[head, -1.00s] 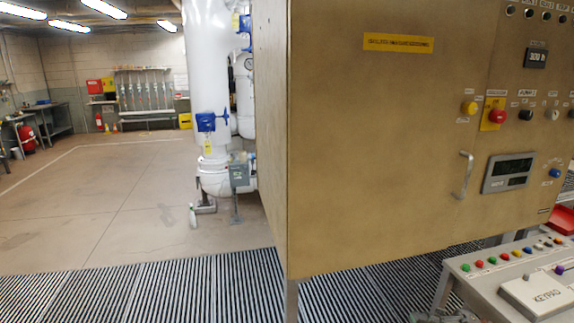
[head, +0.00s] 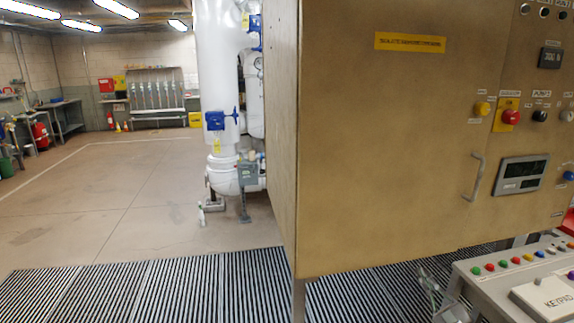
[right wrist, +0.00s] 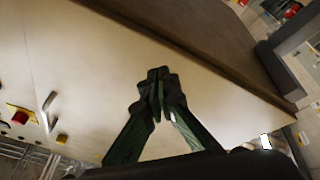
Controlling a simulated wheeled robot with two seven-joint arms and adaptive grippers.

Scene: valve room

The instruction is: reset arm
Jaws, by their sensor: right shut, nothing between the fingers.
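My right gripper (right wrist: 158,90) shows in the right wrist view, its dark green fingers drawn together with nothing between them. Behind it in that view is the broad tan face of the control cabinet (right wrist: 85,65), apart from the fingertips as far as I can tell. In the head view part of my right gripper (head: 430,286) shows small at the bottom, below the cabinet (head: 380,150) and left of the keypad console. My left gripper is in no view.
The console with a keypad (head: 548,296) and coloured buttons stands at the bottom right. The cabinet's handle (head: 474,177) sticks out from its front. White pipes (head: 216,80) stand behind the cabinet. Open floor (head: 110,210) lies to the left, beyond the striped grating (head: 150,290).

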